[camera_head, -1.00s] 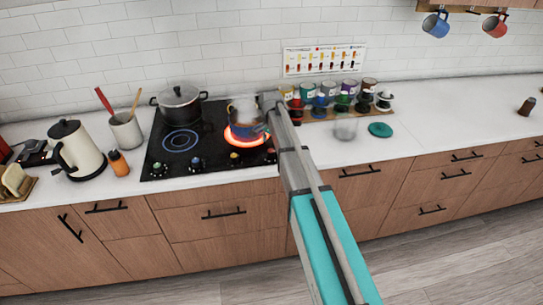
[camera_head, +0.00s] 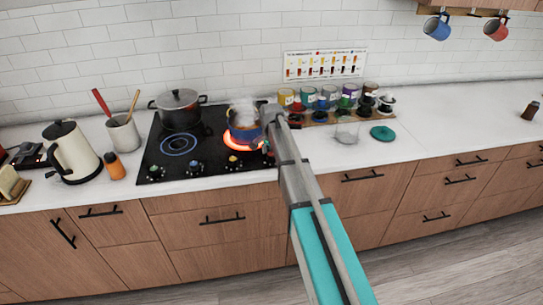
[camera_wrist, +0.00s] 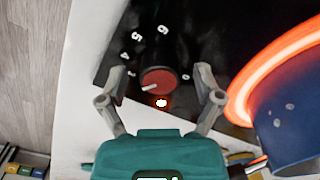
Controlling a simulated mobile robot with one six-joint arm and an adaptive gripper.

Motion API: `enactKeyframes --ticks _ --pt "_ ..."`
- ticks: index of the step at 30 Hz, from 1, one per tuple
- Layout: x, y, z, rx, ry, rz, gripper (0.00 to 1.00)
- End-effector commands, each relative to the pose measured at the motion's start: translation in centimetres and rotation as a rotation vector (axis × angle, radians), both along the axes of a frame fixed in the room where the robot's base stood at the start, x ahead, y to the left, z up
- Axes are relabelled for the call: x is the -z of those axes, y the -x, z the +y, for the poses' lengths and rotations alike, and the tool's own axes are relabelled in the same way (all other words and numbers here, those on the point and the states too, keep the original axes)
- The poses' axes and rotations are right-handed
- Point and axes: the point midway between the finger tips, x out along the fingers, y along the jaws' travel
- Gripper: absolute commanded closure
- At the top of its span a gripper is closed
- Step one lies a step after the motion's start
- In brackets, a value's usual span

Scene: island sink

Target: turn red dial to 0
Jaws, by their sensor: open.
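The red dial (camera_wrist: 158,80) sits on the black cooktop (camera_wrist: 113,50) in the wrist view. Its white pointer line aims to the lower left, away from the white 0 at the dial's right. The numbers 3 to 6 run up its left side and over the top. My gripper (camera_wrist: 160,74) is open, with one finger on each side of the dial and visible gaps between. I cannot tell its height above the cooktop. In the head view my arm largely hides the dial and gripper.
A steaming blue pot (camera_head: 245,131) stands on the glowing right burner (camera_head: 236,144), close to my arm; its blue side also shows in the wrist view (camera_wrist: 290,122). Other dials (camera_head: 194,166) line the cooktop's front. Jars (camera_head: 328,97) stand right.

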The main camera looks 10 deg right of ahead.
Motion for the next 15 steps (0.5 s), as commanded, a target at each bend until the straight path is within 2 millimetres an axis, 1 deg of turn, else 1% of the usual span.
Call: enactKeyframes --ticks 2,3,11,15 --pt "-0.01 0.0 -0.01 0.0 0.0 0.0 0.16" --pt "-0.01 0.0 -0.01 0.0 0.0 0.0 0.2" --pt "-0.01 0.0 -0.02 0.0 0.0 0.0 0.68" --pt "-0.01 0.0 -0.02 0.0 0.0 0.0 0.94"
